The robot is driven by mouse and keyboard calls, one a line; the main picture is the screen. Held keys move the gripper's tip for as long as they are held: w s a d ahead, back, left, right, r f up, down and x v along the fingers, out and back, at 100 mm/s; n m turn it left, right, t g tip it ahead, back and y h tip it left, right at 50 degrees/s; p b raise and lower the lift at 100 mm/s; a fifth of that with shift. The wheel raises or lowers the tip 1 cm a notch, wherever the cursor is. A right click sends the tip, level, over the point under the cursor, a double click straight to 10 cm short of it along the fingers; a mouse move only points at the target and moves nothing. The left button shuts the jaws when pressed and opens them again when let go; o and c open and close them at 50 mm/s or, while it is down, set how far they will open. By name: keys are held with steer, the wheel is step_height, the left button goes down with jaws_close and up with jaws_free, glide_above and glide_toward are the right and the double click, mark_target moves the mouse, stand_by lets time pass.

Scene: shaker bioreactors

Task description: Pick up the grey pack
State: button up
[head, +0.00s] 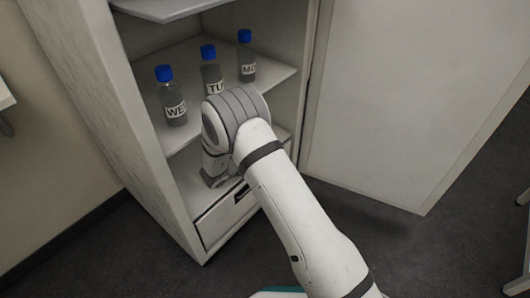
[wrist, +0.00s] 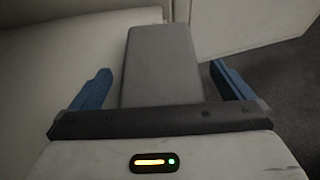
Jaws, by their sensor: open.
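The grey pack (wrist: 158,52) is a plain, box-like block in the middle of the wrist view. My gripper (wrist: 161,72) is open, with one blue finger on each side of the pack and a visible gap on both sides. The near end of the pack is hidden behind the dark edge of my gripper. In the head view my arm reaches into the open cabinet, and my gripper (head: 215,178) is low by the lower shelf, mostly hidden behind my wrist. I cannot make out the pack in the head view.
A drawer (head: 225,215) is below. The open cabinet door (head: 400,100) stands to the right. Dark floor (head: 340,225) lies in front.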

steer(key=shift+x, duration=0.95)
steer(key=shift+c, duration=0.6)
steer(key=c, duration=1.1)
